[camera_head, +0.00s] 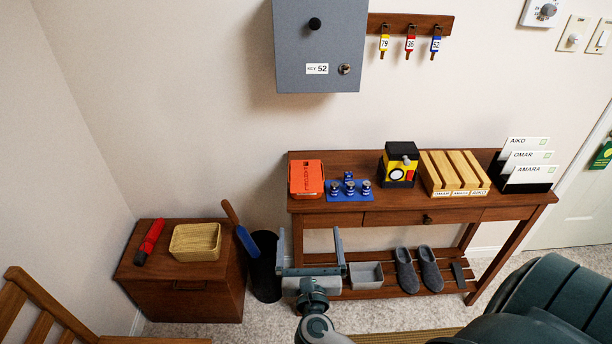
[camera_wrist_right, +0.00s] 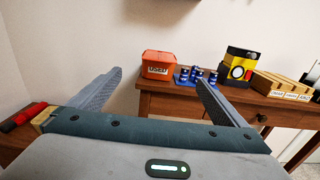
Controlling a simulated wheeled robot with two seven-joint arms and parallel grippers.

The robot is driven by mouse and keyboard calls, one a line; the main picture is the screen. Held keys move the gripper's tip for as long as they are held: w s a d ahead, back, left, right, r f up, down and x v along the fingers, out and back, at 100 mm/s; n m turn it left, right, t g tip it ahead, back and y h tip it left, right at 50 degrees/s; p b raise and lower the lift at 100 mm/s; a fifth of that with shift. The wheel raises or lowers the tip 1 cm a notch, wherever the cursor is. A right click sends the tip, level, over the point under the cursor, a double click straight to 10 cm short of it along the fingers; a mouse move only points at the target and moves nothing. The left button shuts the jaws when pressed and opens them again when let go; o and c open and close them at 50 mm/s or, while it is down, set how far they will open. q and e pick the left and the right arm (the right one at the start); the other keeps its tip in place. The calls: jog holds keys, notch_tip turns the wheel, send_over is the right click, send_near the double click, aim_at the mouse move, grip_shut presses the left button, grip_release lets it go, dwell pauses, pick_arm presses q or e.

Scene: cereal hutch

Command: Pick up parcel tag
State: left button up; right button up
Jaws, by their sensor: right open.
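I cannot make out for sure which thing is the parcel tag. A small green tag (camera_head: 601,155) hangs by the door at the right edge of the head view. My right gripper (camera_head: 309,233) is open and empty in front of the table's left end, apart from all of these. Its two spread fingers also show in the right wrist view (camera_wrist_right: 159,77). My left gripper is not in view.
The wooden table (camera_head: 335,219) bears an orange box (camera_head: 306,178), blue stamps, a yellow-black device (camera_head: 399,165), a slotted wooden block and name cards. Slippers and a grey bin (camera_head: 366,275) are on its low shelf. A chest (camera_head: 190,300) with a basket (camera_head: 195,241) stands left.

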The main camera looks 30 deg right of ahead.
jog(key=p, duration=0.4)
send_near(307, 192)
jog(key=x, duration=0.4)
jog(key=shift+w+d+r, duration=0.2)
jog(key=shift+w, duration=0.05)
jog(key=shift+w, duration=0.1)
jog(key=x, duration=0.1)
jog(key=p+x, duration=0.1)
jog(key=x, duration=0.1)
jog(key=p+x, duration=0.1)
jog(key=x, duration=0.1)
jog(key=shift+f, duration=0.3)
jog(key=shift+c, duration=0.4)
jog(key=c, duration=1.1)
